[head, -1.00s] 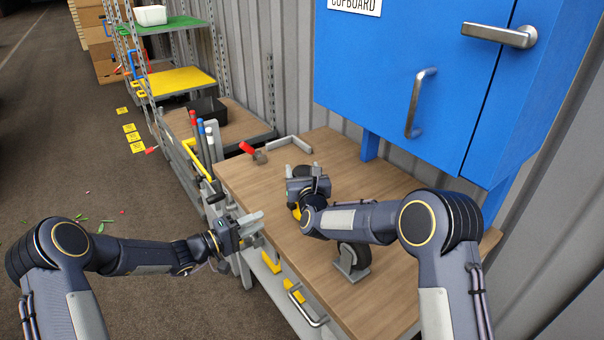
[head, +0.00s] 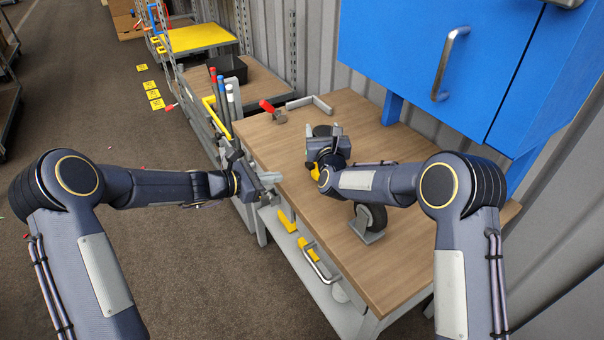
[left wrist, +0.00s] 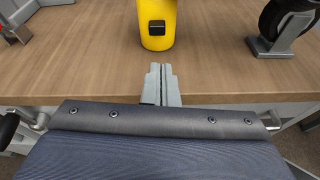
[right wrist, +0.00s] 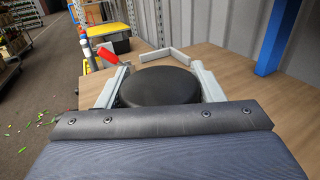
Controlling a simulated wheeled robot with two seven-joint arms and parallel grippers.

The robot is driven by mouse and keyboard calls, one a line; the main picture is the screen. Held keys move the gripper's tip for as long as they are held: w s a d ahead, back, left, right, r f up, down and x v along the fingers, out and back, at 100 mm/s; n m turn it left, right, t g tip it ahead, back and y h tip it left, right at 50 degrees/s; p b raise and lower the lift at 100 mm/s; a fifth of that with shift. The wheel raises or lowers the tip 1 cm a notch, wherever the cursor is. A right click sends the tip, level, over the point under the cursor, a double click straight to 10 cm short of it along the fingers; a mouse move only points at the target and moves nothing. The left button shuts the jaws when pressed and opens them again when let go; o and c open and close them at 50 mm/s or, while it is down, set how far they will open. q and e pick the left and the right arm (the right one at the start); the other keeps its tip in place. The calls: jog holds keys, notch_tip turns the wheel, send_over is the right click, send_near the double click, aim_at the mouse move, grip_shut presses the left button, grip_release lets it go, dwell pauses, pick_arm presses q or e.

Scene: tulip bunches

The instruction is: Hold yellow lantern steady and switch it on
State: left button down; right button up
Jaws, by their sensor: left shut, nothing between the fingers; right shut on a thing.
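The yellow lantern stands on the wooden workbench (head: 290,160). In the head view only a bit of its yellow body (head: 314,171) shows below my right gripper (head: 322,136). That gripper is shut on the lantern's round black top, which fills the space between the fingers in the right wrist view (right wrist: 158,87). In the left wrist view the yellow body (left wrist: 146,14) rises upright, with a small black switch (left wrist: 157,28) facing the camera. My left gripper (head: 272,181) is shut and empty at the bench's front edge. Its fingertips (left wrist: 160,68) point at the lantern, apart from it.
A black caster wheel (head: 371,217) on a grey plate stands right of the lantern. A red-handled tool (head: 268,106) and a grey bracket (head: 310,103) lie at the back left. A blue cupboard (head: 400,50) hangs above the bench's back. Bare bench lies around the lantern.

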aim_at(308, 165)
pick_arm(q)
jog(key=shift+r+n, duration=0.1)
jog(key=shift+n, duration=0.5)
jog(key=x, duration=1)
jog(key=shift+a, duration=0.1)
jog(key=shift+r, duration=1.4)
jog(key=v, duration=1)
